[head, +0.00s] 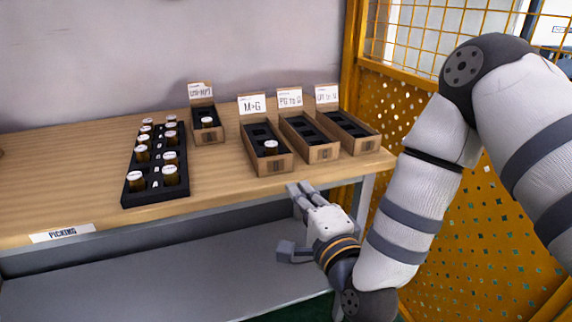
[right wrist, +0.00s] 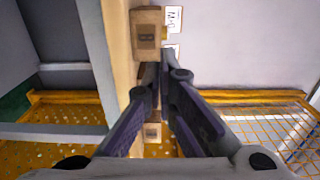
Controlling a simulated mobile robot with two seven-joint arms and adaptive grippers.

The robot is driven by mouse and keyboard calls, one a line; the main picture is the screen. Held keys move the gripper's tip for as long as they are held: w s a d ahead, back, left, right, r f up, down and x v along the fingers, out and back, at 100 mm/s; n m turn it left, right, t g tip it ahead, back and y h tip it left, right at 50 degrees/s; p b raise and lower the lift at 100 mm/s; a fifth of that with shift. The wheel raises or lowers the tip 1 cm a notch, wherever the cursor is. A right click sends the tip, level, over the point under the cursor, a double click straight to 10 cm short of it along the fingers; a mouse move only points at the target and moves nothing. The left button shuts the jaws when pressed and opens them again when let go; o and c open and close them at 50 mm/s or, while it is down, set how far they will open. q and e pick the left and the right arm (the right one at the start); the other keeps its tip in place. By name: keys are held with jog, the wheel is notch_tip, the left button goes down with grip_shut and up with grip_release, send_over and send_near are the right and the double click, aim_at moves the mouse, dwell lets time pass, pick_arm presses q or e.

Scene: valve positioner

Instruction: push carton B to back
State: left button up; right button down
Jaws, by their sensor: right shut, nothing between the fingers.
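Four open brown cartons with white label cards stand on the wooden table. One (head: 207,133) stands farther back at the left. A row of three holds the carton marked "M>G" (head: 268,165), a middle carton (head: 322,153) and a right carton (head: 358,145). I cannot read a letter B on any. The "M>G" carton also shows in the right wrist view (right wrist: 147,35), with another carton (right wrist: 153,132) partly hidden behind my fingers. My right gripper (head: 299,189) is shut and empty at the table's front edge, just before the row. My left gripper is out of view.
A black rack (head: 127,191) with several amber bottles stands left of the cartons. The carton at the back left and the "M>G" carton each hold a bottle. A yellow perforated panel (head: 450,235) with mesh above closes the right side. Free table lies behind the row.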

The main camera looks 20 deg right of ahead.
aim_at(277, 158)
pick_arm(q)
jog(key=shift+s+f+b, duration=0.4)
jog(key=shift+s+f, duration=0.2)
pick_arm(e)
jog(key=w, duration=1.1)
jog(key=shift+w+a+f, duration=0.1)
jog(key=shift+a, duration=0.1)
